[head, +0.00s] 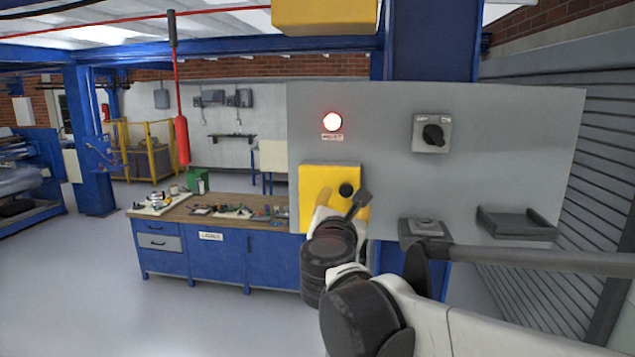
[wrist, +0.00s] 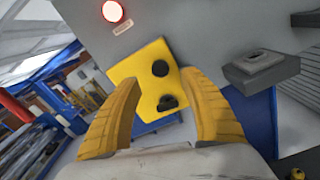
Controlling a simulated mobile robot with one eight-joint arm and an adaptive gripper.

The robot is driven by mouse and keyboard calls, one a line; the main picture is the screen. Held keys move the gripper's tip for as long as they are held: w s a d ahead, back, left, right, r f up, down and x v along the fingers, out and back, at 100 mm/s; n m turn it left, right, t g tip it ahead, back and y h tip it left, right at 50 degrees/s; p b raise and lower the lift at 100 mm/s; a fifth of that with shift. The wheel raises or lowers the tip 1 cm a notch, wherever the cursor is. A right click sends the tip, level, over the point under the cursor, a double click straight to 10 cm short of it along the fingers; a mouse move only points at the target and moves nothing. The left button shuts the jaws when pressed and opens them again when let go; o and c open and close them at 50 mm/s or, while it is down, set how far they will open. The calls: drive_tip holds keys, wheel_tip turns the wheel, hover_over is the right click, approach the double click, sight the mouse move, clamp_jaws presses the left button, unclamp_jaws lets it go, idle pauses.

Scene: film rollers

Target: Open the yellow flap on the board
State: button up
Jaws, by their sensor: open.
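The yellow flap (head: 314,181) is on the left part of the grey board (head: 380,120), below a lit red lamp. It looks closed and has a dark round knob (head: 346,190). The fingers frame the lower part of the flap. In the head view my wrist and arm hide the flap's lower right; whether the fingers touch it I cannot tell.
The board also carries the red lamp (head: 332,122), a rotary switch (head: 432,134), a small grey box (head: 424,230) and a dark shelf (head: 517,224). A blue workbench (head: 215,250) with tools stands behind at left. A red pendant (head: 182,140) hangs left of the board.

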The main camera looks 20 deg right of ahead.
sight(346, 191)
drive_tip(key=p+x, duration=0.1)
drive_tip(key=x, duration=0.7)
drive_tip(key=shift+w+d, duration=0.1)
clamp_jaws()
